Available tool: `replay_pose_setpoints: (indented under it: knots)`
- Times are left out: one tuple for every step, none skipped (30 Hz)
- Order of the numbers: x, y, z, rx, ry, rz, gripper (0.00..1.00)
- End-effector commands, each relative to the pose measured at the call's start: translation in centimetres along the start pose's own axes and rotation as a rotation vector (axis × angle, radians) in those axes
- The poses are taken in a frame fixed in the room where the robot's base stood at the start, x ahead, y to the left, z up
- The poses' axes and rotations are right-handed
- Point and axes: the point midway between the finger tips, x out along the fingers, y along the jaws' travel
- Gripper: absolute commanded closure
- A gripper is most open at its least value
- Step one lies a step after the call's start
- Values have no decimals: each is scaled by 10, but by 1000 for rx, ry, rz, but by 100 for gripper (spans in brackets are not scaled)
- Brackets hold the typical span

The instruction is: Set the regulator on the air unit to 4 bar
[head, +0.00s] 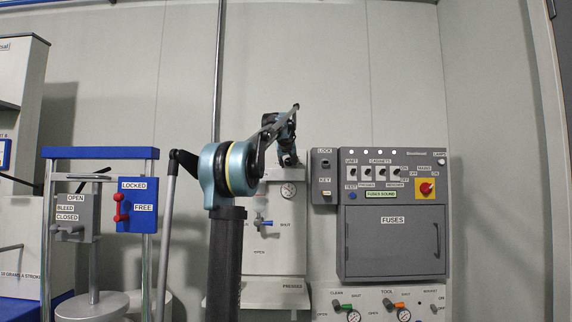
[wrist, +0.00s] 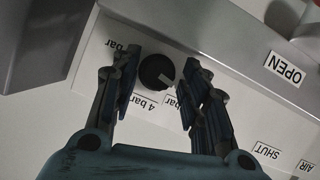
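The regulator knob (wrist: 157,72) is round and black with a pale pointer mark, on a white face in the wrist view. Its mark points to the lower right in that picture, toward a partly hidden "bar" label, not straight at the "4 bar" label (wrist: 151,103). My gripper (wrist: 160,62) is open, with one finger on each side of the knob. I cannot tell whether either finger touches it. In the head view my gripper (head: 288,158) is at the top of the air unit (head: 287,258), just above a round gauge (head: 288,190). The knob is hidden there.
A blue-handled valve (head: 264,223) with SHUT and OPEN labels is lower on the unit. The grey fuse cabinet (head: 394,240) with switches and a red knob (head: 426,189) stands close on the right. A blue frame with a LOCKED/FREE plate (head: 138,205) is left.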

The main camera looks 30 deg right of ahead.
Motion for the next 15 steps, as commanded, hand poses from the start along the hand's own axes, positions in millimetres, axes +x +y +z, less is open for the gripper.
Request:
replay_pose_setpoints:
  knots:
    - [0,0,0,0,0,0,78]
    - [0,0,0,0,0,0,85]
    - [0,0,0,0,0,0,94]
    - [0,0,0,0,0,0,95]
    - [0,0,0,0,0,-1,95]
    - [0,-1,0,0,0,-1,95]
    - [0,-1,0,0,-1,-1,95]
    - [0,-1,0,1,-1,-2,95]
    - [0,-1,0,4,-1,-3,95]
    - [0,-1,0,8,-1,-5,95]
    - [0,-1,0,15,-1,-7,95]
    - [0,-1,0,29,-1,-13,95]
    - [0,0,0,42,-1,-18,95]
    - [1,0,1,57,-1,-24,95]
    - [1,0,1,79,-2,-34,95]
